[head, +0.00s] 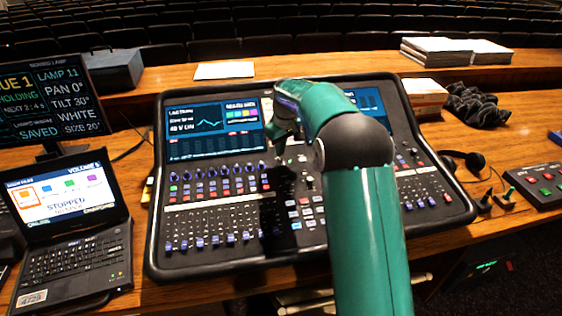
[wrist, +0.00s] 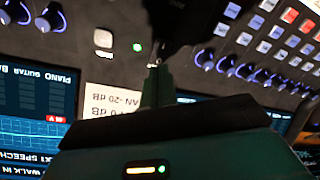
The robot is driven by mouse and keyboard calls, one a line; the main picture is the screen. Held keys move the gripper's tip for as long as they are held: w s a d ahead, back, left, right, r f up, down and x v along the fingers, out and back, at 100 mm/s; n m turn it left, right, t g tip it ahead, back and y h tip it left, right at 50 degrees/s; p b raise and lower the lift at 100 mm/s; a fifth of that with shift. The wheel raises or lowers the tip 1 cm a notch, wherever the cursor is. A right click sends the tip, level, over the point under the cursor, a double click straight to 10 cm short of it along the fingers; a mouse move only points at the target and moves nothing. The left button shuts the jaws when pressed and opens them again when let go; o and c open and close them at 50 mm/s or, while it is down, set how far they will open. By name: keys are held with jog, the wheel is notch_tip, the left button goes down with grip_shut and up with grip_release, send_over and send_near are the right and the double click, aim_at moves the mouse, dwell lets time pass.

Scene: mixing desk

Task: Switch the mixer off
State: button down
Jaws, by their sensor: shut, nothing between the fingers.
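The mixer (head: 215,262) is a large dark desk console in the middle of the head view, with lit screens, rows of knobs and faders. My gripper (head: 283,146) is over its upper middle, between the two screens, pointing down. In the wrist view my gripper (wrist: 154,66) is shut and empty, its narrow tip close to the panel. A pale switch or button (wrist: 103,38) sits on the panel beside the tip, with a lit green lamp (wrist: 137,47) near it. I cannot tell whether the tip touches anything. My arm hides part of the mixer's middle and right screen.
A laptop (head: 70,255) and a monitor (head: 45,95) stand at the left. A headset (head: 465,160), a small button box (head: 540,182) and a dark cloth (head: 478,105) lie at the right. Paper stacks (head: 435,50) are behind. Blue knobs (wrist: 205,59) lie near my gripper.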

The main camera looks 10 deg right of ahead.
aim_at(281, 160)
jog(key=shift+f, duration=0.95)
dwell(0.7)
jog(key=shift+r, duration=3.55)
